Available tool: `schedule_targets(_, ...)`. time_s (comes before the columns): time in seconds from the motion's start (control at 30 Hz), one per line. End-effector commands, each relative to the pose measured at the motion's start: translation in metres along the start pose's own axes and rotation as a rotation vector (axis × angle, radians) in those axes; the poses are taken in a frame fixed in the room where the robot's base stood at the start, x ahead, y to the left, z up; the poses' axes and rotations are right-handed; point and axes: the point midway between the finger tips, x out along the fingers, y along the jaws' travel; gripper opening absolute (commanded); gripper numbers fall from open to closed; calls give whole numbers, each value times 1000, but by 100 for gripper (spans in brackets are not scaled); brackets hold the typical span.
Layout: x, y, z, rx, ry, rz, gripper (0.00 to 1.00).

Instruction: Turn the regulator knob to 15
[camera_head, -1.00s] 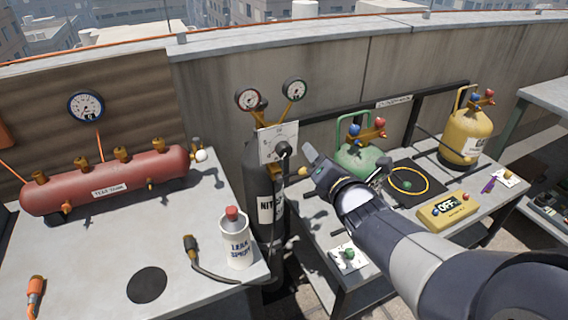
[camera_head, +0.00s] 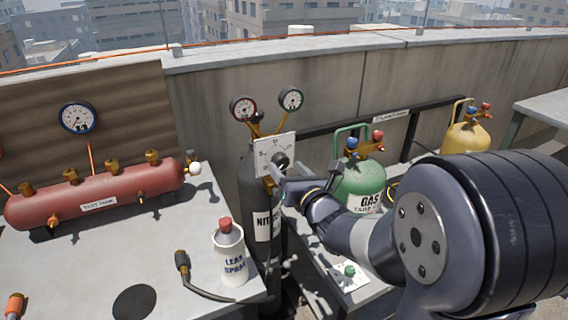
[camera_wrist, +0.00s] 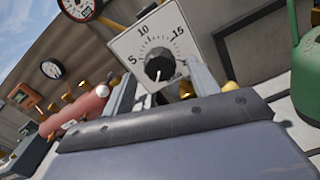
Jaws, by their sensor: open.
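The regulator knob (camera_head: 280,160) is a black round knob on a white dial plate (camera_head: 268,152) above the dark nitrogen cylinder (camera_head: 247,192). In the wrist view the knob (camera_wrist: 159,66) has a white pointer aimed downward, away from the 15 on the dial plate (camera_wrist: 133,46), which also shows 5 and 10. My gripper (camera_head: 298,172) is open in front of the plate. In the wrist view its fingers (camera_wrist: 161,78) stand apart on either side of the knob's lower part. I cannot tell whether they touch it.
Two gauges (camera_head: 243,108) sit above the plate. A leak spray can (camera_head: 229,255) stands on the left table near the cylinder, with a red test tank (camera_head: 98,196) behind. A green gas cylinder (camera_head: 361,184) stands right of my gripper, and a yellow one (camera_head: 466,136) further right.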

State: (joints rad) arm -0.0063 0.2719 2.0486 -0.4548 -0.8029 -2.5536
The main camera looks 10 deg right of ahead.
Motion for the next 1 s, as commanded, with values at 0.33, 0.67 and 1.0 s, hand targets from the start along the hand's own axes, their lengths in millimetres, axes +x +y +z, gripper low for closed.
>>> schedule_targets(0.33, 26, 0, 0, 1, 0, 0, 57)
schedule_targets(0.67, 26, 0, 0, 1, 0, 0, 50)
schedule_targets(1.0, 26, 0, 0, 1, 0, 0, 22)
